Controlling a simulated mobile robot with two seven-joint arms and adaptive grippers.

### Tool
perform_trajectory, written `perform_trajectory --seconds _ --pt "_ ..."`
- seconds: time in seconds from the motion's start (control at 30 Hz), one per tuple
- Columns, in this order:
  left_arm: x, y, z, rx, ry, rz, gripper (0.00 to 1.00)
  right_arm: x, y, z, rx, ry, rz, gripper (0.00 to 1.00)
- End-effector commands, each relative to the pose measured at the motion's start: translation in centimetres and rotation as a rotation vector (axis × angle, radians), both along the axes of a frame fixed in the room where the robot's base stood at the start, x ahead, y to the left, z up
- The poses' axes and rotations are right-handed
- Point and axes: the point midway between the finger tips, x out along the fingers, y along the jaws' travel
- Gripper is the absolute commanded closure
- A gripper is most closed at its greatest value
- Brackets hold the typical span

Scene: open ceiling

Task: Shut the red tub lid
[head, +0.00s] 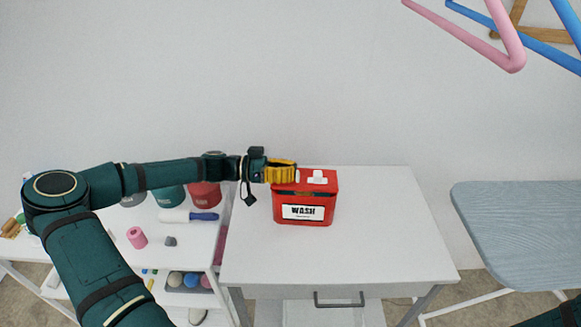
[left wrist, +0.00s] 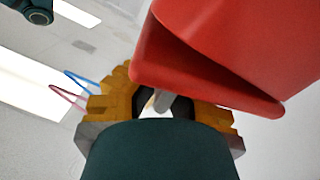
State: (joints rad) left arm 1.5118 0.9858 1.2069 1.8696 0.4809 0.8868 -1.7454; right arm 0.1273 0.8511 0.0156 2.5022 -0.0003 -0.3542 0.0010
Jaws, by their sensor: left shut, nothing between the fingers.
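The red tub (head: 304,197) with a white "WASH" label stands upright on the white table. Its red lid (head: 332,180) lies on top, with white parts on it. My left gripper (head: 281,173), with yellow fingers, is shut and empty at the lid's upper left edge. In the left wrist view my gripper (left wrist: 163,103) is right beside a large red part of the tub (left wrist: 235,45), and a dark wedge shows between its red surfaces. I cannot tell whether the fingers touch it or whether the lid is fully down. My right gripper is out of view.
The white table (head: 390,235) is clear around the tub. A white shelf unit on the left holds several tubs (head: 205,194), a blue-handled tool (head: 203,217) and a pink roll (head: 137,237). An ironing board (head: 520,225) stands right. Hangers (head: 513,60) hang upper right.

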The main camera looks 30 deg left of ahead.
Motion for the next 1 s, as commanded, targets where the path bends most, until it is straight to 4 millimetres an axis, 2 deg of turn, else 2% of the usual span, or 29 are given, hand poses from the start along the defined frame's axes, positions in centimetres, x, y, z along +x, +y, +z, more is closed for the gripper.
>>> perform_trajectory --seconds 0.3,0.87,1.0 --pt "-0.56 -0.3 -0.86 0.058 -0.116 -0.001 1.0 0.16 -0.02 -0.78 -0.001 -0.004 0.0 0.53" --pt "-0.67 -0.35 -1.05 0.073 -0.142 -0.001 1.0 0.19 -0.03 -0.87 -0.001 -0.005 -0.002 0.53" --pt "-0.67 -0.35 -1.06 0.073 -0.141 -0.001 0.61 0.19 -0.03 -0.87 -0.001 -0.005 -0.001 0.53"
